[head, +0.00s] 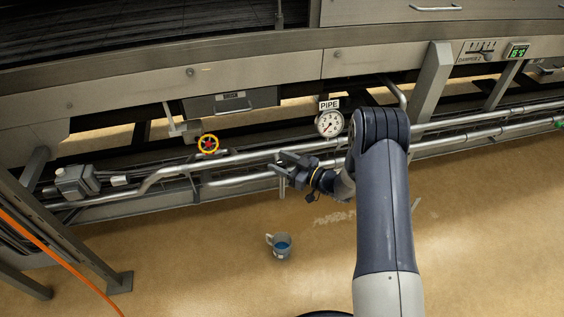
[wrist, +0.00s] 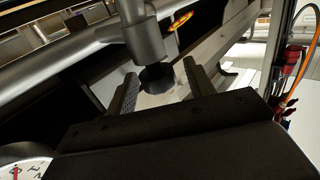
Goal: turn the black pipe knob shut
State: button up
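The black knob (wrist: 157,78) is a short dark cylinder at the end of a grey valve body (wrist: 143,38) on the pipe, in the middle of the wrist view. My gripper (wrist: 160,70) is open, with one finger to the left of the knob and the other to its right. Gaps show beside the knob, and I cannot tell whether either finger touches it. In the head view my gripper (head: 279,162) is at the silver pipes (head: 238,158), left of my arm. I cannot make out the black knob there.
A white gauge (head: 329,123) labelled PIPE is above right of my gripper. A yellow ring with a red centre (head: 208,145) is on the pipes to the left. A cup with blue inside (head: 281,245) stands on the open floor. An orange hose (head: 60,260) runs at left.

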jog(key=c, duration=0.9)
jog(key=shift+c, duration=0.2)
jog(key=shift+f+m+t+h+b, duration=0.15)
jog(key=shift+m+t+h+b, duration=0.25)
jog(key=shift+t+b, duration=0.1)
jog(key=m+t+h+b, duration=0.3)
jog(key=shift+s+a+f+t, duration=0.1)
jog(key=shift+f+t, duration=0.05)
jog(key=shift+t, duration=0.15)
jog(key=m+t+h+b, duration=0.2)
jog(key=h+b, duration=0.1)
jog(key=m+t+h+b, duration=0.2)
jog(key=m+h+b, duration=0.1)
jog(key=h+b, duration=0.1)
jog(key=m+h, duration=0.1)
jog(key=h, duration=0.1)
jog(key=m+h+b, duration=0.1)
jog(key=h, duration=0.1)
jog(key=m+h+b, duration=0.1)
jog(key=m+h, duration=0.1)
jog(key=shift+r+t, duration=0.25)
jog(key=shift+t, duration=0.05)
jog(key=shift+r+m+g+h+p, duration=0.1)
jog(key=shift+m+g+h+p, duration=0.35)
jog(key=shift+m+h, duration=1.1)
jog(key=shift+m+g+h+p, duration=0.2)
jog(key=shift+m+g+h, duration=0.6)
jog(key=shift+h, duration=1.35)
jog(key=shift+m+h, duration=0.3)
jog(key=shift+m, duration=0.05)
